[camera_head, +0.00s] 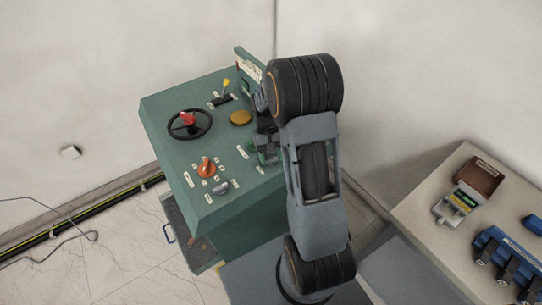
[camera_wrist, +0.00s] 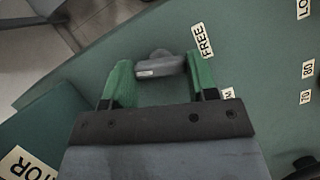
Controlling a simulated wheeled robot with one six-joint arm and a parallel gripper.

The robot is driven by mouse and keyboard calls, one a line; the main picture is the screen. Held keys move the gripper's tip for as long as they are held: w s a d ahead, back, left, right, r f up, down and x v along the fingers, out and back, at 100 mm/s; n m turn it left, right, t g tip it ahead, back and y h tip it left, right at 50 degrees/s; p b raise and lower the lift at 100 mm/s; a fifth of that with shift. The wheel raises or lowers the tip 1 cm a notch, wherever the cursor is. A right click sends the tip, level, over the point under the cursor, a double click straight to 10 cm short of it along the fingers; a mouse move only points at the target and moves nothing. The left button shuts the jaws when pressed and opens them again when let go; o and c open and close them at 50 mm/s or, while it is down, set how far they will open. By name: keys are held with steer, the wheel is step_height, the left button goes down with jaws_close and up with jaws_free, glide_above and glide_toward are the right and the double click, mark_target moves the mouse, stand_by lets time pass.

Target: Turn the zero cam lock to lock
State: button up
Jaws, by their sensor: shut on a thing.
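A grey cam lock knob (camera_wrist: 160,64) with a rounded hub and a bar-shaped handle is on the green panel in the wrist view. The bar lies crosswise, one end toward the FREE label (camera_wrist: 202,40). My gripper (camera_wrist: 160,72) has its green fingers on both ends of the bar and is shut on it. A second label beside the right finger is partly hidden. In the head view my gripper (camera_head: 266,150) is at the right side of the panel, largely covered by my arm; the held knob cannot be made out there.
The green console (camera_head: 180,150) carries a black handwheel (camera_head: 203,124), an orange knob (camera_head: 207,168), another grey knob (camera_head: 221,188), a yellow button (camera_head: 241,118) and a yellow-tipped lever (camera_head: 226,84). A side table (camera_head: 420,215) holding tools stands at right.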

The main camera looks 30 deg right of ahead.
steer(key=shift+a+n+h, duration=0.1)
steer(key=shift+n+h, duration=0.5)
steer(key=shift+n, duration=1.3)
steer(key=o, duration=0.9)
steer(key=shift+o, duration=0.2)
steer(key=b+v, duration=0.1)
steer(key=v, duration=1.2)
steer(key=shift+r, duration=0.4)
steer(key=shift+w+a, duration=0.15)
